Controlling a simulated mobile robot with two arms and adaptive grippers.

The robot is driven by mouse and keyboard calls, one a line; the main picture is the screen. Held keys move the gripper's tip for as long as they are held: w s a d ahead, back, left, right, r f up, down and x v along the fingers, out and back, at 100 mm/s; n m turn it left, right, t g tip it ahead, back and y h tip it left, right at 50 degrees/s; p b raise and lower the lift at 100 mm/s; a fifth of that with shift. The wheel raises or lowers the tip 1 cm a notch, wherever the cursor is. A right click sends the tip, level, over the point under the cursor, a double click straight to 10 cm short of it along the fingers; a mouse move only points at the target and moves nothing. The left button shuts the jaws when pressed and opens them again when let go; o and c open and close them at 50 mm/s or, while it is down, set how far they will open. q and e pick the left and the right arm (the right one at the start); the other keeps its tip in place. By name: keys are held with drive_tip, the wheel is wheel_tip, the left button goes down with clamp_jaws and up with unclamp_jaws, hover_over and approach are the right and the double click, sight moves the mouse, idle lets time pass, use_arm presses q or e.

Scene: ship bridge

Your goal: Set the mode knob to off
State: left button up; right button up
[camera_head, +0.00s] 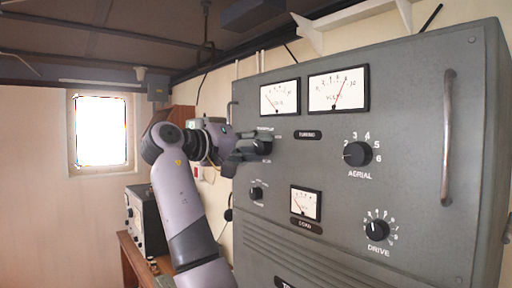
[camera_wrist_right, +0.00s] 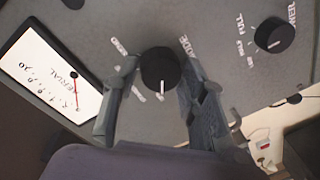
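The mode knob (camera_wrist_right: 158,70) is round and black. In the wrist view its white pointer line faces the bottom of the picture, and the word MODE is printed beside it. My right gripper (camera_wrist_right: 157,64) has one finger on each side of this knob. The fingers are spread, with the tips very close to the knob's sides; I cannot tell whether they touch it. In the head view the right gripper (camera_head: 250,150) is at the left part of the grey panel, partly covering the knob (camera_head: 263,146) and its markings. My left gripper is not in view.
The grey cabinet (camera_head: 400,220) also carries a power knob (camera_wrist_right: 274,35), an aerial knob (camera_head: 357,154), a drive knob (camera_head: 377,229), several meters and a vertical handle (camera_head: 447,137). A smaller grey box (camera_head: 147,215) stands on a wooden table behind my right arm.

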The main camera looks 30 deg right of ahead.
drive_tip(key=o, duration=0.3)
drive_tip(key=shift+a, duration=0.1)
drive_tip(key=a, duration=0.4)
drive_tip(key=s+a, duration=0.1)
drive_tip(key=a, duration=0.6)
drive_tip(key=shift+s+a+r, duration=0.3)
drive_tip(key=shift+s+a, duration=0.05)
drive_tip(key=shift+a, duration=0.05)
drive_tip(key=shift+f, duration=0.1)
